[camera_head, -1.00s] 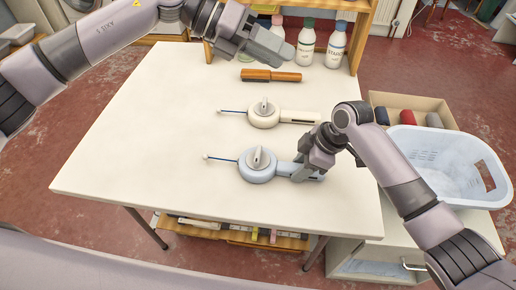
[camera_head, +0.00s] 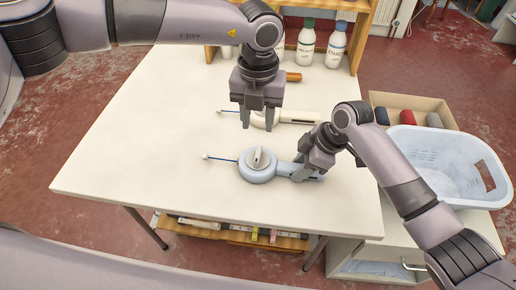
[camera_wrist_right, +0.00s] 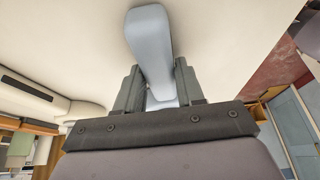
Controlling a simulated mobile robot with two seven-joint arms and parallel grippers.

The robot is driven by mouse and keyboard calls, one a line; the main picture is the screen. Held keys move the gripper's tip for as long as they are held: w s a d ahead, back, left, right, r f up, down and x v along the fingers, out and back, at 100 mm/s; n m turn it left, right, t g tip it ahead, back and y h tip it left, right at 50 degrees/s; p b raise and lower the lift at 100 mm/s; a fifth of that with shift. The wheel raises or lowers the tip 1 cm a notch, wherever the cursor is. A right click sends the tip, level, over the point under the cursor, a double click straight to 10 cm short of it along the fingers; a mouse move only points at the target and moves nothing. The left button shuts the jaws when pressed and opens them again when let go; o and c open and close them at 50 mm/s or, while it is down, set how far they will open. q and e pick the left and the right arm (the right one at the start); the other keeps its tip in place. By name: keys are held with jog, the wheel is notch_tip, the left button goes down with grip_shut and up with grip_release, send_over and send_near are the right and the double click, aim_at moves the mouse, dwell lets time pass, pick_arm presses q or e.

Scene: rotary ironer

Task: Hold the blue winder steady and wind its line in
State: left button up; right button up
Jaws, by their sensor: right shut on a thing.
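The blue winder (camera_head: 256,172) lies on the white table, its round body to the left and its handle to the right. A grey knob (camera_head: 258,158) stands on top of its body. Its blue line (camera_head: 222,159) sticks out to the left and ends in a small white tip. My right gripper (camera_head: 299,174) is shut on the winder's handle, which also shows between the fingers in the right wrist view (camera_wrist_right: 151,45). My left gripper (camera_head: 258,122) points down, fingers apart and empty, above and behind the knob, in front of the cream winder.
A cream winder (camera_head: 298,116) lies behind the blue one, partly hidden by my left gripper. An orange-brown tool (camera_head: 293,77) lies farther back. Bottles (camera_head: 336,45) stand at the shelf. A light blue basket (camera_head: 440,160) is at the right. The table's left and front are clear.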

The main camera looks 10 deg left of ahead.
aim_at(258, 153)
pick_arm(q)
notch_tip(258, 153, down, 10)
jog(key=shift+f, duration=0.25)
grip_shut()
